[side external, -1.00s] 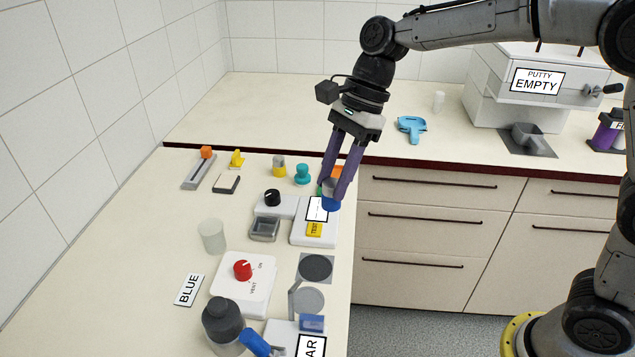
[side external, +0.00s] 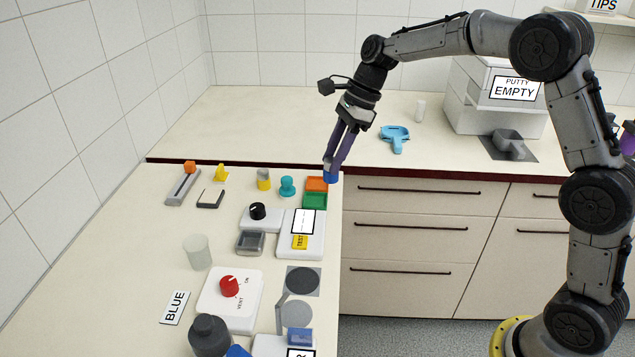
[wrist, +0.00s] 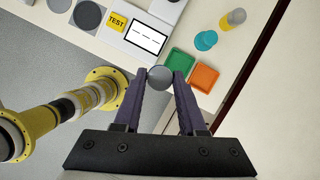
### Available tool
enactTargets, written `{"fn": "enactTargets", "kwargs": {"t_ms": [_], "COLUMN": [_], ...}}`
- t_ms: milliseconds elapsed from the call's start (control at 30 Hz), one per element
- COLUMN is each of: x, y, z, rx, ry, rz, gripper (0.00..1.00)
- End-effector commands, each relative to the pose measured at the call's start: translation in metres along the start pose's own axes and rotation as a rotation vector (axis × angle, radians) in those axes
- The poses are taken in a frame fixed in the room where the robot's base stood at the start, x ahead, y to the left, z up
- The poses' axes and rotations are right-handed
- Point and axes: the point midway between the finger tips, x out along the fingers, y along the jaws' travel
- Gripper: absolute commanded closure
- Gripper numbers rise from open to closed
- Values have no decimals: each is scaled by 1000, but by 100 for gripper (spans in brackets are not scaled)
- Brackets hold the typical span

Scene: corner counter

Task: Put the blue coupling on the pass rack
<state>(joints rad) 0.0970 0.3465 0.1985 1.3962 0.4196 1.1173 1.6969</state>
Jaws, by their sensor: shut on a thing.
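My gripper (side external: 332,166) is shut on the blue coupling (side external: 331,177), at the counter's right edge in the side view. In the wrist view, my gripper (wrist: 159,75) has the coupling between its fingertips, seen end-on as a grey disc (wrist: 159,78). A green tray (side external: 314,201) and an orange tray (side external: 316,184) lie side by side, just left of the coupling in the side view. They also show in the wrist view as green (wrist: 180,66) and orange (wrist: 204,77). No pass label is readable on either tray. The coupling's exact height is hard to tell.
The white tester (side external: 314,243) with its yellow TEST label lies in front of the trays. A teal knob-like part (side external: 287,187) and a yellow-grey cylinder (side external: 264,179) stand left of the orange tray. The floor drops away right of the counter edge.

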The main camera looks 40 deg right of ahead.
Motion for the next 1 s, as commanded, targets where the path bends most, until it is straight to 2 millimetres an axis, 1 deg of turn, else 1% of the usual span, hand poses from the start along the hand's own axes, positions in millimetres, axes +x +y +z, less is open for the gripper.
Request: {"fn": "enactTargets", "kwargs": {"t_ms": [33, 100, 233, 533, 567, 733, 800, 1000], "x": [12, 25, 43, 61, 64, 87, 90, 90], "y": [-7, -16, -29, -42, -44, -43, -43, -43], "z": [0, -1, -1, -2, -2, -12, -13, -14], "rx": [0, 0, -1, -1, -1, 0, 0, -1], "ry": [1, 1, 0, 0, 0, 0, -1, -1], "rz": [4, 3, 1, 1, 1, 3, 0, -1], "gripper": [100, 100, 100, 100, 100, 100, 100, 100]}}
